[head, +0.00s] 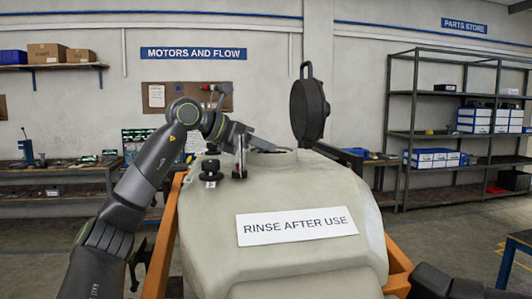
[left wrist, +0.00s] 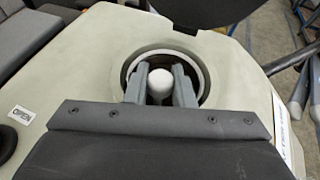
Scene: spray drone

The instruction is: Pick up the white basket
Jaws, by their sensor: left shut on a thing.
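The white basket shows in the left wrist view as a rounded white knob (left wrist: 160,82) in the round opening (left wrist: 204,72) of the pale tank (left wrist: 60,95). The rest of the basket is hidden or cannot be made out. My left gripper (left wrist: 160,88) is shut on the knob, one grey finger on each side. In the head view the left gripper (head: 266,146) reaches over the tank's top (head: 220,205) at the opening's rim (head: 288,156); the basket does not show there. My right arm shows only at the lower right, its gripper out of frame.
The black lid (head: 309,108) stands open behind the opening, close to the right of my left gripper. Black fittings (head: 210,172) stand on the tank left of the opening. Orange frame bars (head: 163,235) flank the tank. Shelves (head: 455,130) stand at the back right.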

